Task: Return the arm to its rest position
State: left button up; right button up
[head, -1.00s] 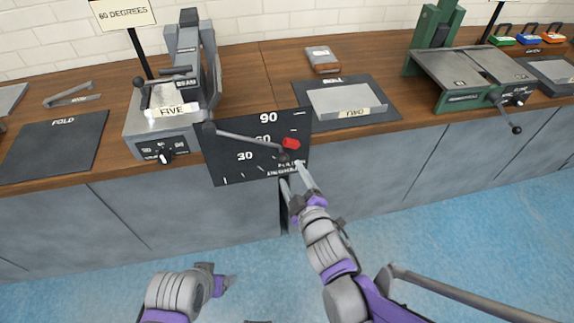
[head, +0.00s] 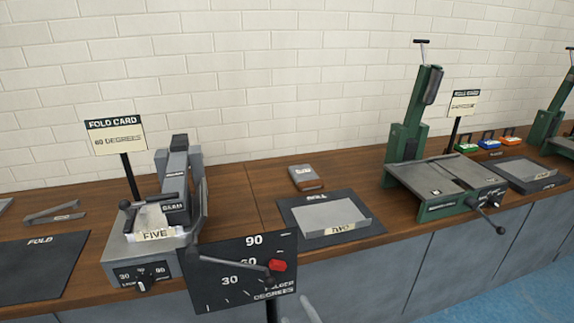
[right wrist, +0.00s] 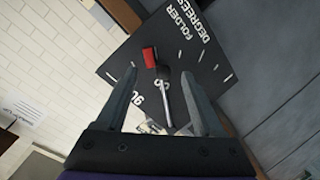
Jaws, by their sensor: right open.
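My right gripper (right wrist: 158,78) is open and empty in the right wrist view. Its fingers point at the black folder degrees panel (right wrist: 190,50), and the panel's red marker (right wrist: 150,56) and grey lever (right wrist: 166,105) show between them. In the head view, only the tip of my right gripper (head: 306,309) shows at the bottom edge, just right of the folder panel (head: 215,290). Any contact with the lever cannot be told. My left gripper is out of view.
The folder machine (head: 150,255) stands on the wooden bench, left of a grey tray (head: 330,222) on a dark mat. A green machine (head: 440,207) with a projecting handle stands further right. Grey cabinet fronts (head: 380,285) lie below the bench edge.

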jog(key=s+d+f+m+g+h, duration=0.3)
jog(key=s+d+m+h, duration=0.15)
jog(key=d, duration=0.45)
jog(key=s+d+f+m+g, duration=0.3)
jog(key=s+m, duration=0.1)
jog(key=s, duration=0.4)
jog(key=s+d+f+m+g, duration=0.2)
jog(key=s+d+m+g, duration=0.2)
jog(key=s, duration=0.3)
pick_arm(q)
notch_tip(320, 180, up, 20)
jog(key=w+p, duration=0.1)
jog(key=p, duration=1.6)
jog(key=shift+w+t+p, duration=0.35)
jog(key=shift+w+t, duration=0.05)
pick_arm(e)
notch_tip(320, 180, up, 20)
jog(key=w+t, duration=0.1)
jog(key=shift+w+a, duration=0.15)
jog(key=shift+a, duration=0.1)
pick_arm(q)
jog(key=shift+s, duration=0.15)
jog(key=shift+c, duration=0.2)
pick_arm(e)
jog(key=shift+f, duration=0.1)
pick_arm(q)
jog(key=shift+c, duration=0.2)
